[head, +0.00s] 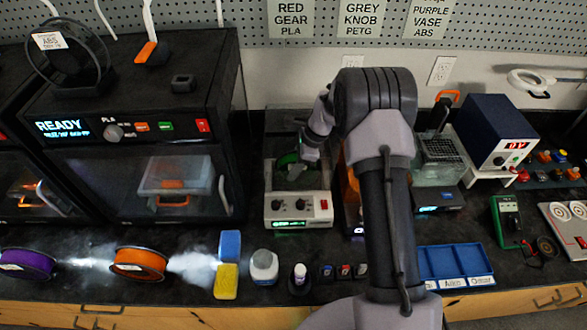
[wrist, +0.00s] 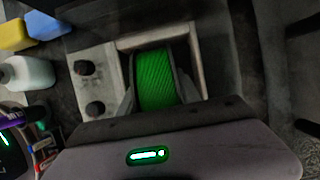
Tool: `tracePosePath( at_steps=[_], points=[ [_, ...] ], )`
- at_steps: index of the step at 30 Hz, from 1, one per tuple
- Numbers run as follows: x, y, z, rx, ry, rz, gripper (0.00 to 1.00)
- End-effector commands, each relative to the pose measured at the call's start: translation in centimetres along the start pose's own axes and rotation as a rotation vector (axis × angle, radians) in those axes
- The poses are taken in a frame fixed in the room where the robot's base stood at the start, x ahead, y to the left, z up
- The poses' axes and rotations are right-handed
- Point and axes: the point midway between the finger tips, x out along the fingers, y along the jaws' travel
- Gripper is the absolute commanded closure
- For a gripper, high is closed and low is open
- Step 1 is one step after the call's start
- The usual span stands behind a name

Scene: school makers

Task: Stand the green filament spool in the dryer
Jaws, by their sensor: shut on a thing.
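The green filament spool (wrist: 158,80) is upright, edge-on, in the wrist view, inside the square opening of the dryer (wrist: 99,50). The head view shows the dryer's pale front panel (head: 298,204) with two dark knobs and a green display. Only a little of the spool (head: 288,159) shows there, behind my gripper (head: 296,164). In the wrist view my gripper (wrist: 158,100) is shut on the spool, its fingers at the spool's two sides. I cannot tell whether the spool touches the dryer's floor.
A printer (head: 135,130) stands left of the dryer. A blue tray (head: 455,262) is at right. My arm hides the middle.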

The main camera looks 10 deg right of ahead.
Motion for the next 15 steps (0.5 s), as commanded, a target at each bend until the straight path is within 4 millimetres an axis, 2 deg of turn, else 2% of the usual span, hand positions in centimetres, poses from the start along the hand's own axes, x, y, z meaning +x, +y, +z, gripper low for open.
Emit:
tracePosePath(
  at_steps=[5, 6, 9, 15],
  points=[
    [0.25, -0.02, -0.09, 0.0, 0.0, 0.0, 1.0],
    [0.22, 0.01, -0.09, 0.0, 0.0, 0.0, 0.53],
    [0.17, 0.0, -0.06, 0.0, 0.0, 0.0, 0.37],
    [0.16, 0.0, -0.06, 0.0, 0.0, 0.0, 0.37]
  ],
)
